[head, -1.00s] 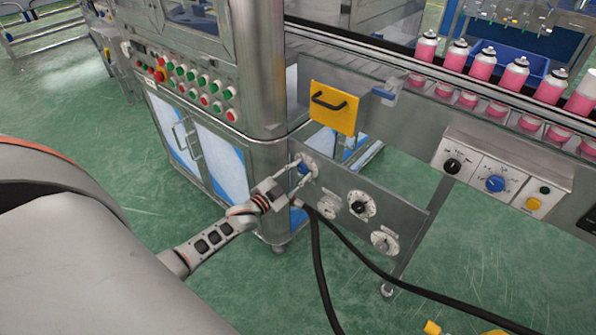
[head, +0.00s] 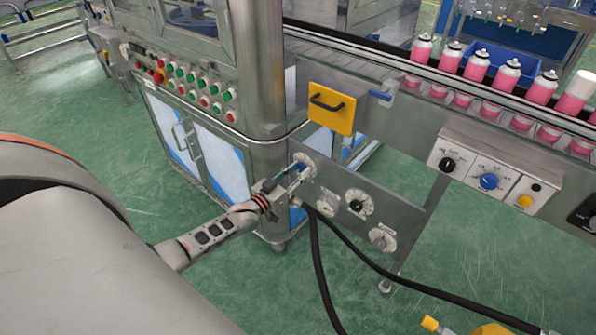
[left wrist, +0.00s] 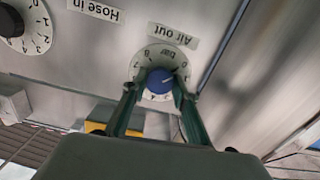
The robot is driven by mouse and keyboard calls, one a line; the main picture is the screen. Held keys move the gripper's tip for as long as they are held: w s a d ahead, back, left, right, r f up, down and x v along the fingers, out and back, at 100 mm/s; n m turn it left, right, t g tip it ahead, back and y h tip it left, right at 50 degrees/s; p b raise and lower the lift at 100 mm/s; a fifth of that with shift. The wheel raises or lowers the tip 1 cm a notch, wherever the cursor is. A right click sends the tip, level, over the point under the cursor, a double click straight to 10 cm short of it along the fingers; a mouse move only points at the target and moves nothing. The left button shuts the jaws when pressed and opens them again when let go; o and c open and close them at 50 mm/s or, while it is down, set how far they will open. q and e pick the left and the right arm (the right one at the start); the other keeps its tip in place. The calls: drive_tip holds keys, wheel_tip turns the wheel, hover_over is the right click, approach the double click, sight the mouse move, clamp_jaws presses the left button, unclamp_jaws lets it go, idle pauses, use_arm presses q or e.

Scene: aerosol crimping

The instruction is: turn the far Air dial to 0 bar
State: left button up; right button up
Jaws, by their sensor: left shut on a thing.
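The far Air dial is a blue knob (left wrist: 159,82) on a round white scale, under a label reading "Air out" (left wrist: 172,35) that appears upside down in the left wrist view. In the head view its white scale (head: 308,160) shows at the far end of the grey panel (head: 345,178). My left gripper (left wrist: 160,85) is shut on the blue knob, one finger on each side of it. It also shows in the head view (head: 301,174), reaching in from the left. The knob's exact reading is too small to tell. My right gripper is out of view.
A black "Hose in" dial (left wrist: 10,22) sits beside the Air dial, and a grey gauge (head: 326,203) is close by. Black hoses (head: 318,265) hang below the panel. Pink cans (head: 477,66) line the conveyor.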

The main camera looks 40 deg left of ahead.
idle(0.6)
use_arm(q)
drive_tip(key=o, duration=1.1)
drive_tip(key=s+a, duration=0.1)
drive_tip(key=s, duration=1.1)
drive_tip(key=s+d+m+g+h+p, duration=0.1)
drive_tip(key=s+d+m+g+p, duration=0.3)
drive_tip(key=s+d, duration=1.9)
drive_tip(key=g+p, duration=0.2)
drive_tip(key=g, duration=0.1)
drive_tip(key=shift+d+f+m+p, duration=0.2)
drive_tip(key=shift+d+m+p, duration=0.1)
drive_tip(key=shift+d+p, duration=0.1)
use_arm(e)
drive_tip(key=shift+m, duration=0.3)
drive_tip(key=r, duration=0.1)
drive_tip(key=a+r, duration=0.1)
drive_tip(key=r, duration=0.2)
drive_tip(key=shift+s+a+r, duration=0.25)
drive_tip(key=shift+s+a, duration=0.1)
